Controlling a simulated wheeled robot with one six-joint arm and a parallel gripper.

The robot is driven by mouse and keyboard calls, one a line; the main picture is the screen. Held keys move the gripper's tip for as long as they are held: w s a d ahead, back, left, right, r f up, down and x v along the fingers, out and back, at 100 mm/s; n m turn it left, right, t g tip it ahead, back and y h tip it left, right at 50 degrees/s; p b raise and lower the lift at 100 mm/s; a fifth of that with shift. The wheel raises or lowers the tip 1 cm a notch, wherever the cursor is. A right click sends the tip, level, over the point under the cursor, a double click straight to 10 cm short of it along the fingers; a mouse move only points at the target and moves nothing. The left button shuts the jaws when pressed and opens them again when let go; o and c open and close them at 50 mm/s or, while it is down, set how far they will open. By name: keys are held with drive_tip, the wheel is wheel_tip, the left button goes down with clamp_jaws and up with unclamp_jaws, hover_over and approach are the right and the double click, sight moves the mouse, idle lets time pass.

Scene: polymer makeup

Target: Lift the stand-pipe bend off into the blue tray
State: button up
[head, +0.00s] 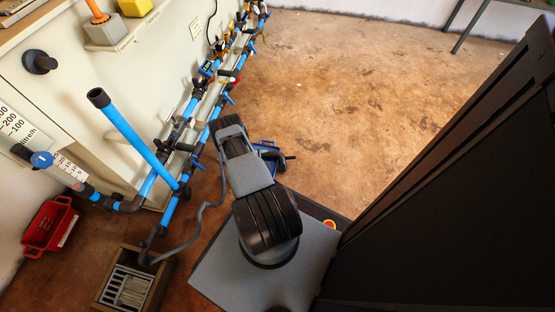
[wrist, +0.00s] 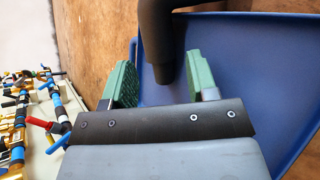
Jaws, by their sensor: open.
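The stand-pipe bend (wrist: 158,35) is a dark grey, curved pipe piece at the top of the wrist view. It is seen against the inside of the blue tray (wrist: 240,65). I cannot tell whether it rests on the tray's floor. My gripper (wrist: 160,66) is open, its two green-padded fingers apart on either side of the bend's near end. In the head view the blue tray (head: 265,145) shows just beyond my arm, mostly hidden. The blue stand-pipe (head: 137,132) leans up at the left with a dark, open top socket (head: 98,97).
Blue pipe runs with valves (head: 218,118) line the pale cabinet. A red crate (head: 49,228) and a grated floor drain (head: 130,286) are at the lower left. A dark panel (head: 470,190) fills the right. The brown floor (head: 350,90) beyond the tray is clear.

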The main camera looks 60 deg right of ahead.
sight(269, 156)
drive_tip(key=b+x, duration=0.2)
drive_tip(key=x, duration=0.3)
drive_tip(key=shift+b, duration=0.35)
